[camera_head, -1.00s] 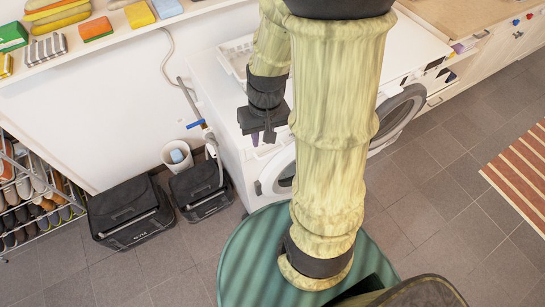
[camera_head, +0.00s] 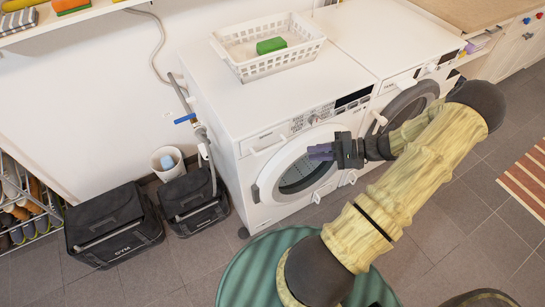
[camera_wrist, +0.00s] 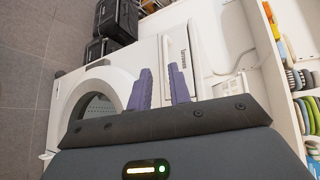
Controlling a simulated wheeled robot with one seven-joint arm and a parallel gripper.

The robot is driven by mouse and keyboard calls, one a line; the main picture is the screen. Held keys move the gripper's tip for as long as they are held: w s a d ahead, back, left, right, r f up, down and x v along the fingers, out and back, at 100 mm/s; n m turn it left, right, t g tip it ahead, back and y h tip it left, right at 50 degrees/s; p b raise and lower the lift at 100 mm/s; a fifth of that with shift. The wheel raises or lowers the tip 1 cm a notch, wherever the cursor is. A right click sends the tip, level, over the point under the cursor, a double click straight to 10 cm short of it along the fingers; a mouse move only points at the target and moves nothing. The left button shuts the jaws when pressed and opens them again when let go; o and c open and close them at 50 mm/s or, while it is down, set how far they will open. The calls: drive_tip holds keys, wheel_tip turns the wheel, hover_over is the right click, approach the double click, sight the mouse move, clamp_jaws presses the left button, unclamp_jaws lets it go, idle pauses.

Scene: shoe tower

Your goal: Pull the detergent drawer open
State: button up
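The detergent drawer (camera_head: 264,142) is at the upper left of the front of the left white washing machine (camera_head: 216,92). It looks flush with the panel. In the wrist view, a white front panel with dark lettering, apparently the drawer (camera_wrist: 179,52), lies just beyond the fingertips. My gripper (camera_head: 318,152) is in front of the machine, right of and slightly below the drawer in the head view, over the round door's upper part. Its two purple fingers (camera_wrist: 160,82) are apart with nothing between them. I cannot tell that they touch anything.
The round door (camera_head: 290,178) is below the drawer. A white basket (camera_head: 262,68) with a green block stands on top. A second machine (camera_head: 360,38) with its door ajar stands to the right. Black bags (camera_head: 115,225) and a white bin (camera_head: 168,165) are on the left floor.

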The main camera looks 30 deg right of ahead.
sight(272, 147)
drive_tip(key=d+t, duration=0.1)
drive_tip(key=d+f+t, duration=0.1)
drive_tip(key=d+m+t, duration=0.1)
drive_tip(key=shift+s+d+f+b, duration=0.1)
drive_tip(key=shift+s+f+b, duration=0.2)
drive_tip(key=shift+s, duration=0.05)
drive_tip(key=shift+w, duration=0.1)
drive_tip(key=x, duration=0.8)
drive_tip(key=p+x, duration=0.1)
drive_tip(key=x, duration=0.8)
drive_tip(key=shift+f, duration=0.25)
clamp_jaws()
